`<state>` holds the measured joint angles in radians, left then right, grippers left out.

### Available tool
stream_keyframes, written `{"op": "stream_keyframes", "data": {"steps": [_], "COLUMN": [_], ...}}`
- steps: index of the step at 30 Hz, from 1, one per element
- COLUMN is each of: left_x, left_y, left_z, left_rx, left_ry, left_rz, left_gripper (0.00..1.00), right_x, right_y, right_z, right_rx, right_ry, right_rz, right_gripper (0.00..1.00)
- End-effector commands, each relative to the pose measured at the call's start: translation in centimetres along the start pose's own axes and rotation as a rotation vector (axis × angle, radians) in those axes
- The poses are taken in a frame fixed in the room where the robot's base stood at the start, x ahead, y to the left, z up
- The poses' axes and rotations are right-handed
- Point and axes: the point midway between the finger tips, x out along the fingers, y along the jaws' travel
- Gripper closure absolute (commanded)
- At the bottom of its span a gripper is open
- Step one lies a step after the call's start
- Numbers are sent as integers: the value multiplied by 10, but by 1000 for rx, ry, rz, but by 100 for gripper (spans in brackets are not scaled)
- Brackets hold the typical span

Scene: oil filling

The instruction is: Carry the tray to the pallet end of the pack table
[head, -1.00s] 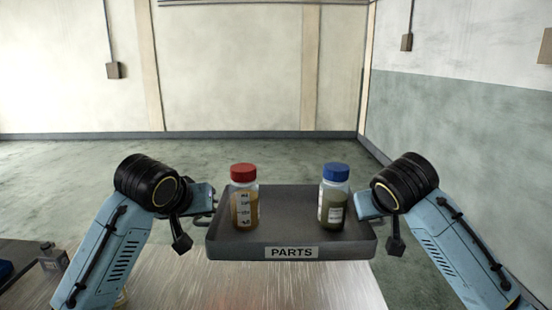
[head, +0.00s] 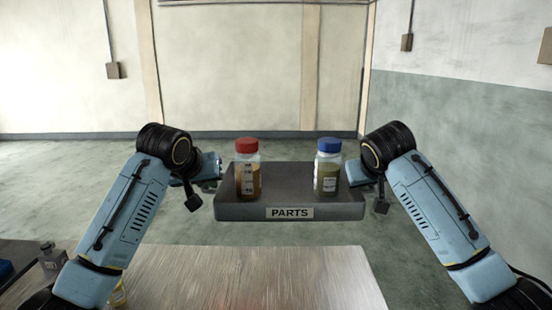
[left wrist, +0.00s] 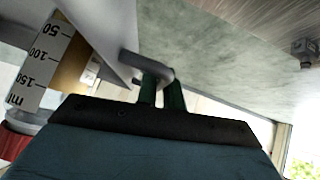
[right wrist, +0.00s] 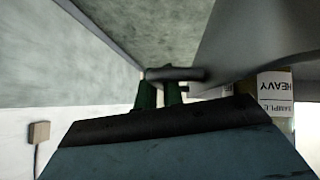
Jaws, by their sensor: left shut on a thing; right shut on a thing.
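The dark grey tray (head: 290,182), with a PARTS label on its front, is held up, looks about level and appears beyond the table's far edge. A red-capped bottle of amber liquid (head: 247,170) stands upright on its left side. A blue-capped bottle of olive liquid (head: 327,170) stands upright on its right side. My left gripper (head: 214,172) is shut on the tray's left handle; its fingers (left wrist: 162,92) close around the bar in the left wrist view. My right gripper (right wrist: 162,94) is shut on the right handle in the right wrist view.
The metal-topped table (head: 240,275) lies below and nearer than the tray; its visible top between my arms is clear. A small grey container (head: 50,258) and a blue item (head: 5,268) sit at the left. Open floor (head: 85,190) stretches to the walls.

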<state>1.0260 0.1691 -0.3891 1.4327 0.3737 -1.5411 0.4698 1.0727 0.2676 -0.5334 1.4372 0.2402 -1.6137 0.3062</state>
Motion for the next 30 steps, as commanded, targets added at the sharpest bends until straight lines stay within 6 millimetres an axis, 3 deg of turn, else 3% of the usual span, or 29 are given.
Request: {"op": "stream_keyframes", "data": {"steps": [11,30], "left_x": [-6,-49], "left_y": [1,2], "left_z": [1,47], "left_rx": [1,1], "left_ry": [4,4], "left_rz": [2,3], "left_gripper": [100,100], "right_x": [-6,-50], "right_y": [0,0], "right_z": [2,46], "right_rx": [0,0], "right_ry": [4,4], "right_rz": [0,0], "right_gripper": [100,100]}}
